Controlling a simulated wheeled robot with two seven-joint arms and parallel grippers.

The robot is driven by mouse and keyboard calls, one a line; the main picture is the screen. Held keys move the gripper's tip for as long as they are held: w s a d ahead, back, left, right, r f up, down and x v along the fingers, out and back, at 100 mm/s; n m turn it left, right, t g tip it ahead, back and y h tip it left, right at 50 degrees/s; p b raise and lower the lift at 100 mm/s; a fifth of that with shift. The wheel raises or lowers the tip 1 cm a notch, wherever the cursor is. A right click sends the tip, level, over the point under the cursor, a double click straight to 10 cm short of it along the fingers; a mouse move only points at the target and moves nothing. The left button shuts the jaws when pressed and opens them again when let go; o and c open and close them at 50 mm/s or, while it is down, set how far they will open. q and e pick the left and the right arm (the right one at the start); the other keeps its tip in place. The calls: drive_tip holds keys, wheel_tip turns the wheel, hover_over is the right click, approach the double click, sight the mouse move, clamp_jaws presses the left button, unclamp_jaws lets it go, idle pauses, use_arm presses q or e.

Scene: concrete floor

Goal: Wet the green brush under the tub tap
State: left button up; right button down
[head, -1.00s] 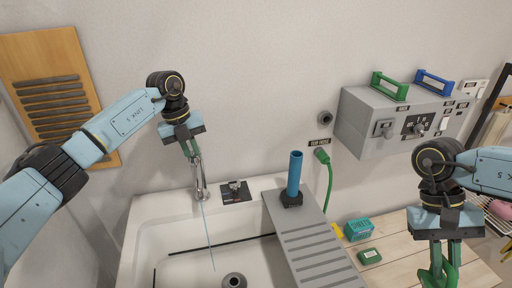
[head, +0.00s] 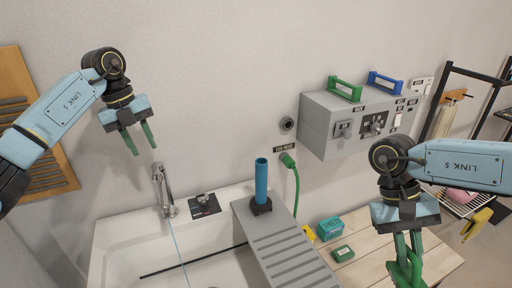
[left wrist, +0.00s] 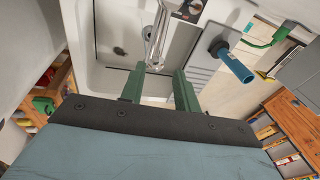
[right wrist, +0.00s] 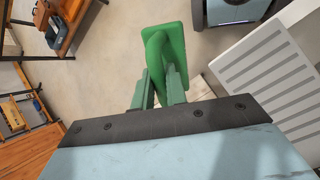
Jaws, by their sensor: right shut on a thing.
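The chrome tap (head: 163,190) stands at the back of the white tub (head: 108,232), with a thin blue stream of water (head: 178,250) falling from it. My left gripper (head: 140,146) is open and empty, above and left of the tap. In the left wrist view the tap (left wrist: 157,40) shows beyond its parted fingers (left wrist: 158,88). My right gripper (head: 405,238) is shut on the green brush (head: 406,272) by its handle, right of the tub over the wooden bench. The right wrist view shows the brush's flat green block (right wrist: 174,45) beyond the fingertips.
A grey ribbed board (head: 285,248) with an upright blue cylinder (head: 262,180) lies across the tub's right side. A green hose (head: 296,190) hangs behind. The wooden bench (head: 370,248) holds a teal box (head: 330,228) and a green box (head: 343,253). A grey control box (head: 330,125) juts from the wall.

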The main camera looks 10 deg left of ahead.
use_arm(q)
drive_tip(key=shift+v, duration=1.7)
